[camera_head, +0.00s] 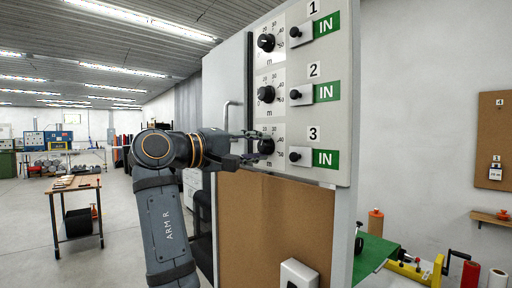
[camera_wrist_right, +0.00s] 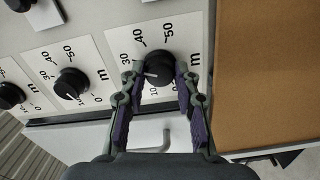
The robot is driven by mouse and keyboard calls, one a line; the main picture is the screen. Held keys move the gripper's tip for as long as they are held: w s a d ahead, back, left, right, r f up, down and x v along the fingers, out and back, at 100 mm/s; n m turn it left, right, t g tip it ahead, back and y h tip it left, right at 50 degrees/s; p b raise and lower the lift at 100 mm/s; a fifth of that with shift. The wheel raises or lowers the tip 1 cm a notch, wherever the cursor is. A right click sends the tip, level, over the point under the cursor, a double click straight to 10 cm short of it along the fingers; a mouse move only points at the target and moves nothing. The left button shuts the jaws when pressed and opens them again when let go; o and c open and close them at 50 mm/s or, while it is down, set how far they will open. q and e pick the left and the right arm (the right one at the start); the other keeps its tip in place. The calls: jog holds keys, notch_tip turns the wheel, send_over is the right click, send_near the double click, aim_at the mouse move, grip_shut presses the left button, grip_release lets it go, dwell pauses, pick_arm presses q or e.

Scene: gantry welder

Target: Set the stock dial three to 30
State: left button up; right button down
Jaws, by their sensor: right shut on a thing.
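Stock dial three (camera_head: 266,146) is the black round knob on the lowest scale plate of the panel, beside the label 3 (camera_head: 313,133). My right gripper (camera_head: 257,146) reaches it from the left and is shut on it. In the right wrist view the dial (camera_wrist_right: 159,65) sits between the two fingers of the right gripper (camera_wrist_right: 160,78), one on each side. Its white mark points to the left and slightly down, below the 30 on the scale; the number nearest it is partly hidden by a finger. My left gripper is not in view.
Dial two (camera_head: 265,94) and dial one (camera_head: 266,42) are above on the same panel. Small black knobs beside green IN plates (camera_head: 328,158) stand close to the right. A cork board (camera_head: 270,215) lies below. A door handle (camera_head: 228,113) is at the left.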

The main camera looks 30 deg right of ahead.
dwell(0.4)
jog(key=c, duration=1)
grip_release()
